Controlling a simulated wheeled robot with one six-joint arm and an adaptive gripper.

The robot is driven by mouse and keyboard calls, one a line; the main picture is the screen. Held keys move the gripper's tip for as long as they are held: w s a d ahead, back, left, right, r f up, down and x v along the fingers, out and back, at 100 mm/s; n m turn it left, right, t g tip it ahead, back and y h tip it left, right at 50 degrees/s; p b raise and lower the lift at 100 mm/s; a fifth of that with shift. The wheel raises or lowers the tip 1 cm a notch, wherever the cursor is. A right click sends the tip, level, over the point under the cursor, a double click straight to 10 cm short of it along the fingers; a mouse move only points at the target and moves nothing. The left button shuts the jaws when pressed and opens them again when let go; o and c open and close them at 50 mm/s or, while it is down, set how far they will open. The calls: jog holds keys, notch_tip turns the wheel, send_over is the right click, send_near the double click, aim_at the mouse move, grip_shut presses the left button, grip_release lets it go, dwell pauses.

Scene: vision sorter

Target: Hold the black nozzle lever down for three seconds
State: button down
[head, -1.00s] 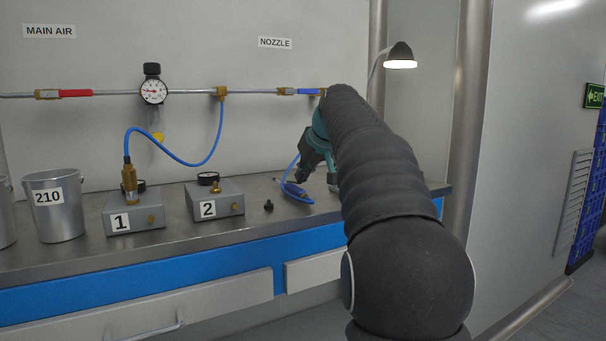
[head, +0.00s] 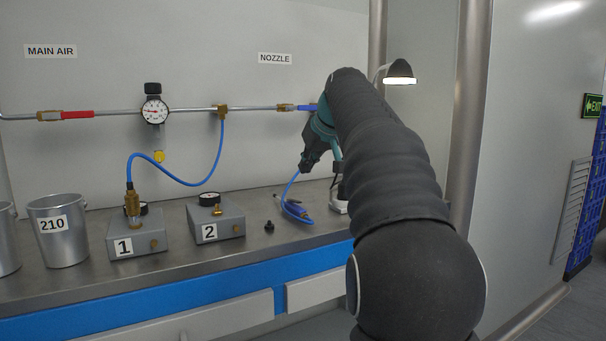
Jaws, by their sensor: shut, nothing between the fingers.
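The blow nozzle (head: 296,211) lies on the metal bench, right of the middle, with a blue body and a blue hose running up from it. A dark part shows along it, but the black lever is too small to make out for certain. My gripper (head: 307,166) is shut and empty. It points down and hangs above the nozzle, apart from it in the picture. My arm hides part of the wall and bench behind it.
Grey box 1 (head: 137,237) and grey box 2 (head: 216,220) stand to the left, with a small black knob (head: 269,226) beside box 2. A metal bucket marked 210 (head: 62,238) is further left. A lamp (head: 399,72) stands behind my arm.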

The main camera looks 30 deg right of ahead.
jog(key=shift+v, duration=2.65)
jog(key=shift+w+r, duration=0.15)
jog(key=shift+r, duration=0.05)
jog(key=s+a+f, duration=0.6)
jog(key=s+a, duration=0.1)
jog(key=a, duration=0.1)
jog(key=s+a+f+g, duration=0.1)
jog(key=s+a+f, duration=0.4)
jog(key=s+f, duration=0.7)
jog(key=s+a+f+g, duration=0.1)
jog(key=s+a+f, duration=0.5)
jog(key=s+f, duration=0.6)
notch_tip(320, 180, down, 3)
jog(key=shift+r+g, duration=0.1)
jog(key=shift+g, duration=0.3)
